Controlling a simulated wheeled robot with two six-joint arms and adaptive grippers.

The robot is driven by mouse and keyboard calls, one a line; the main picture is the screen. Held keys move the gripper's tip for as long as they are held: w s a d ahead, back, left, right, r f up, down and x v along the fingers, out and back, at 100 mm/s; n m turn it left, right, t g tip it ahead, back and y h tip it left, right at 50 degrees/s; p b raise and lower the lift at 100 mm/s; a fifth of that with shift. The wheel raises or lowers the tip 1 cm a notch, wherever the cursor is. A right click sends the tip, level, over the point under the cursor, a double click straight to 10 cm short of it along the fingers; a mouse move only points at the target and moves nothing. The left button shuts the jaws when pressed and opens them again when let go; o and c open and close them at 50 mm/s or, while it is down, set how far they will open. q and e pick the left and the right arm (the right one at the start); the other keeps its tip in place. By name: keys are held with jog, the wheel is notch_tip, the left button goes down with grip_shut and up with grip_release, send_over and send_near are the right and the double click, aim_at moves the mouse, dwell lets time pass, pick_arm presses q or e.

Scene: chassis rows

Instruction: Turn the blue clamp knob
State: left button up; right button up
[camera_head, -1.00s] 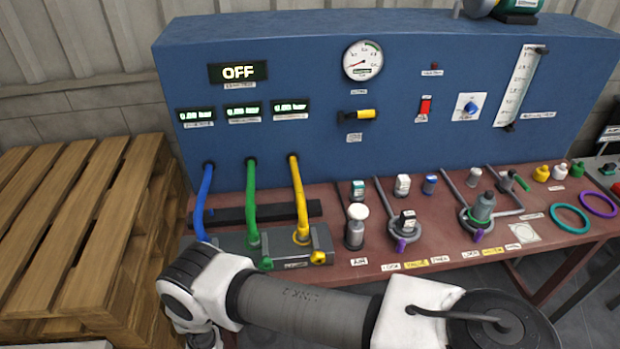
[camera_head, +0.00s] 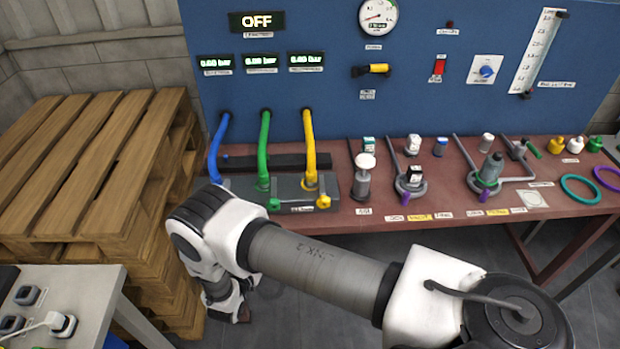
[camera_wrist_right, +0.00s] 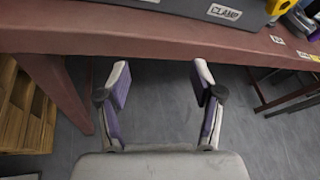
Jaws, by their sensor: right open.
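The clamp block (camera_head: 300,208) sits at the left of the bench, with blue (camera_head: 217,150), green (camera_head: 264,150) and yellow (camera_head: 309,150) hoses entering it. Its green knob (camera_head: 274,204) and yellow knob (camera_head: 323,201) show at the front. I cannot see a blue clamp knob; my right arm covers the block's left front. My right gripper (camera_wrist_right: 160,83) is open and empty in the right wrist view, below the bench's front edge. The block's "CLAMP" label (camera_wrist_right: 225,12) is at the top of that view. My left gripper is not in view.
The red-brown bench (camera_head: 440,215) carries several fittings and bottles to the right. Wooden pallets (camera_head: 75,170) stand at the left, close to my right wrist. A grey table (camera_head: 85,300) is at the lower left. A blue rotary switch (camera_head: 487,71) is on the panel.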

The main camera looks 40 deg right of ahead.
jog(key=s+d+f+m+g+y, duration=0.1)
jog(key=s+d+f+m+g, duration=0.1)
jog(key=s, duration=0.5)
jog(key=s+d+f+m+g+b, duration=0.1)
jog(key=s+d+f+m+g, duration=0.2)
jog(key=s+g, duration=0.3)
jog(key=s+f+m, duration=0.1)
jog(key=s, duration=0.1)
jog(key=shift+s+d+f+g+y, duration=0.15)
jog(key=shift+s+f+g+y, duration=0.15)
jog(key=shift+y, duration=0.1)
jog(key=shift+w, duration=0.1)
